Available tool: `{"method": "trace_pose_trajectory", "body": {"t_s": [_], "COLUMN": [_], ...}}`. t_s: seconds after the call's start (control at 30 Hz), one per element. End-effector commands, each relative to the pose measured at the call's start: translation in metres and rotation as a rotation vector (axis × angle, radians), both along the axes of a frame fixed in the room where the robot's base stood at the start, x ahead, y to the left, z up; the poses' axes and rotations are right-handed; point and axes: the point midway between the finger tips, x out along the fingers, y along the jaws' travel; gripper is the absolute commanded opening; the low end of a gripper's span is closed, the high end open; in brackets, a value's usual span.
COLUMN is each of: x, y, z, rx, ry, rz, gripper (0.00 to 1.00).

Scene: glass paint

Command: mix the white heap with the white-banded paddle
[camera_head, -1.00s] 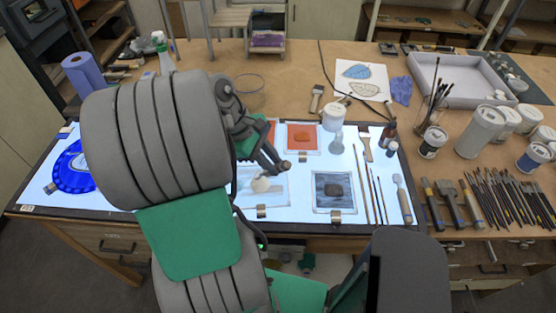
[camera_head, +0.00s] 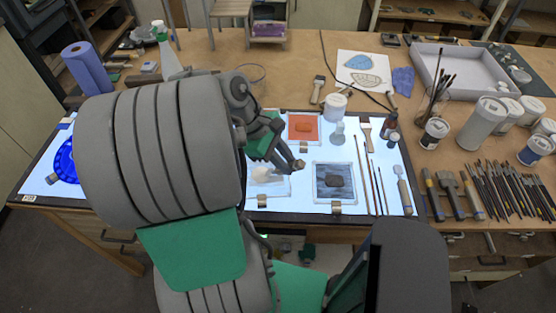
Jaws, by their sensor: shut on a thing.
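The white heap (camera_head: 262,174) is a small pale lump on a clear glass plate (camera_head: 282,188) on the lit panel. My arm hides part of that plate's left side. My gripper (camera_head: 297,166) is just right of and above the white heap in the picture, pointing down toward the gap between the white and dark plates. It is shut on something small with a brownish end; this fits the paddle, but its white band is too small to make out. I cannot tell whether it touches the plate.
A white jar (camera_head: 335,105) stands beyond. Brushes (camera_head: 371,185) lie at the panel's right. A blue round piece (camera_head: 64,162) lies at its left.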

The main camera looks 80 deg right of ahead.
Motion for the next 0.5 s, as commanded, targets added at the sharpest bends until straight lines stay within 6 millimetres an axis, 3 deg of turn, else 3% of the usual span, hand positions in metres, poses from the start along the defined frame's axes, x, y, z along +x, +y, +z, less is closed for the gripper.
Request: {"method": "trace_pose_trajectory", "body": {"t_s": [0.5], "x": [-0.001], "y": [-0.023], "z": [0.001], "rx": [-0.001], "ry": [0.000], "rz": [0.003], "gripper": [0.00]}}
